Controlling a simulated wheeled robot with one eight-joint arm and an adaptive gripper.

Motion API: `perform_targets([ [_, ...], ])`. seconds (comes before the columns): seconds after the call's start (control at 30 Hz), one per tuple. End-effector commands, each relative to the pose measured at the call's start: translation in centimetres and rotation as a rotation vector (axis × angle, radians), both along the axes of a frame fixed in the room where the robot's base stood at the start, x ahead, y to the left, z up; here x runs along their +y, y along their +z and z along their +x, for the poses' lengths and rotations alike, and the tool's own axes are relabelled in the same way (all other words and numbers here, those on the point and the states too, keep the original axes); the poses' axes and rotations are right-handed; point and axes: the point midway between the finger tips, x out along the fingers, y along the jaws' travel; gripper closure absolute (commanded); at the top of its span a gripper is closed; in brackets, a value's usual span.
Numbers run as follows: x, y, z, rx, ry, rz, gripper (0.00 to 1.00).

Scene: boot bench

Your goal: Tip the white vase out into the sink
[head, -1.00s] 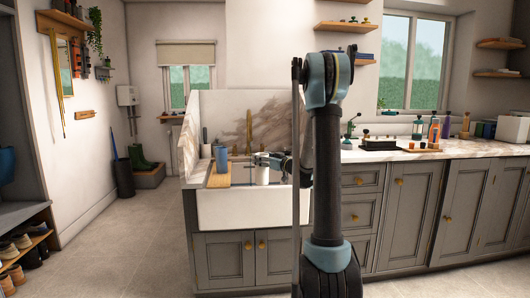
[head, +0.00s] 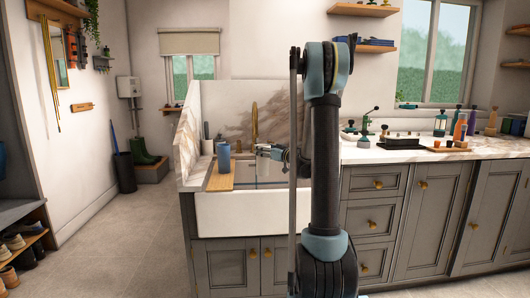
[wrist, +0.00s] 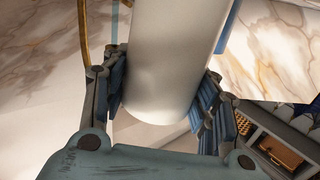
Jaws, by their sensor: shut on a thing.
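The white vase (wrist: 168,55) fills the middle of the wrist view, with my gripper's (wrist: 163,90) two blue-padded fingers shut on either side of it. Its rounded lower end shows between the fingers; its mouth is out of that view. In the head view my gripper (head: 272,152) is above the right part of the white sink (head: 240,214). Only a small pale part of the vase shows there, apparently tilted. Whether anything leaves the vase cannot be seen.
A wooden board (head: 220,182) lies across the sink's left side, with a blue cup (head: 223,158) on it. A brass tap (head: 254,122) rises behind. The marble counter (head: 400,153) at right holds bottles and a dark tray (head: 390,141).

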Motion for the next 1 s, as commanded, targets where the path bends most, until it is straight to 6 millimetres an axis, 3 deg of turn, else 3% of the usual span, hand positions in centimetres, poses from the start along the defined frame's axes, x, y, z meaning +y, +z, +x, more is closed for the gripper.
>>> perform_targets([
  [0.3, -1.1, -0.6, -0.1, 0.175, -0.015, 0.173, 1.00],
  [1.0, -1.3, -2.1, 0.0, 0.607, -0.015, 0.602, 1.00],
])
